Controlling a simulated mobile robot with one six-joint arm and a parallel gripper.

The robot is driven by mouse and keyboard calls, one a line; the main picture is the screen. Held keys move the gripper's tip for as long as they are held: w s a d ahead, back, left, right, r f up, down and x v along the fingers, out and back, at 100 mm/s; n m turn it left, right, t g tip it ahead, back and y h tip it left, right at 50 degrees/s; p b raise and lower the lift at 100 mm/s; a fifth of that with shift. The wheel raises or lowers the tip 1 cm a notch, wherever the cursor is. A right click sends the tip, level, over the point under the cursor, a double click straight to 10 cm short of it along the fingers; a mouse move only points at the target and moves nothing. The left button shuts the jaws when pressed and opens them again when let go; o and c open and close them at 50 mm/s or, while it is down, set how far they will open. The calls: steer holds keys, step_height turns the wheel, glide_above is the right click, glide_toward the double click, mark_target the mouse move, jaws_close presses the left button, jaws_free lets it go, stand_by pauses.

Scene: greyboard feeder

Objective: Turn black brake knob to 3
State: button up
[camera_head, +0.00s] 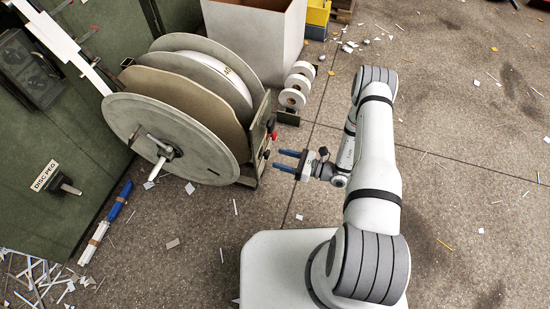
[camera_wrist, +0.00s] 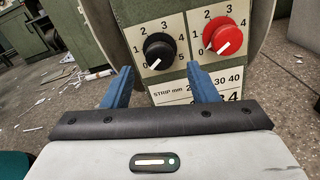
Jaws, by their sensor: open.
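The black brake knob (camera_wrist: 159,51) sits on the grey-green dial panel (camera_wrist: 178,73) in the wrist view, left of centre. Its white pointer aims down and left, close to the 0 mark. Its printed scale runs from 0 to 5. In the head view the knob (camera_head: 267,154) is a small dark spot on the feeder's side. My gripper (camera_head: 279,160) is open, with its blue fingers pointing at the panel. In the wrist view the gripper (camera_wrist: 160,68) has one finger on each side below the black knob, apparently short of it and empty.
A red knob (camera_wrist: 222,37) with its own scale is right of the black one. A "STRIP mm" plate (camera_wrist: 172,92) lies below them. The large reel (camera_head: 165,135) stands beside the panel. White rolls (camera_head: 292,98) are behind. Paper scraps litter the floor.

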mark_target(269, 156)
steer(key=shift+b+x, duration=0.3)
steer(key=shift+x, duration=1.45)
steer(key=shift+c, duration=0.5)
